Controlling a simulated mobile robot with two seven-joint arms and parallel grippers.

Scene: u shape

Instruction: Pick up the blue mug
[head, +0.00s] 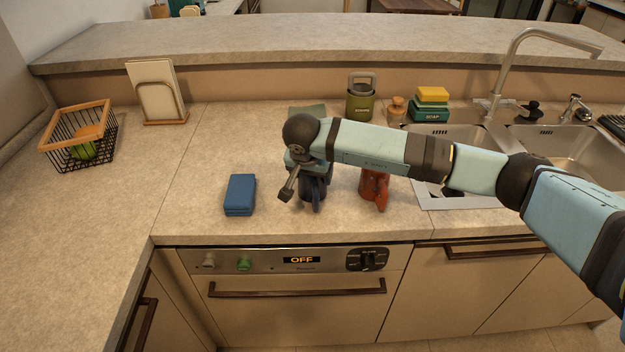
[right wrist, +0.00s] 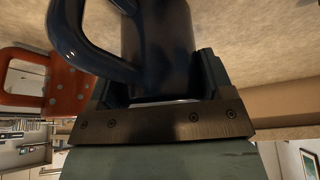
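The dark blue mug (head: 316,194) stands on the counter in the middle of the head view, partly hidden by my right arm. In the right wrist view the mug (right wrist: 162,45) fills the top middle, its handle (right wrist: 75,40) curving to the left. My right gripper (right wrist: 160,88) has one finger on each side of the mug body. Whether the fingers press on it or leave a small gap cannot be told. In the head view the right gripper (head: 309,172) is at the mug, mostly hidden by its own wrist. My left gripper is not in view.
A red mug (head: 374,188) stands close on the right; it also shows in the right wrist view (right wrist: 70,90). A blue block-like item (head: 240,194) lies to the left. A green canister (head: 360,102), soap box with sponge (head: 429,114) and sink (head: 455,192) are behind and right.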

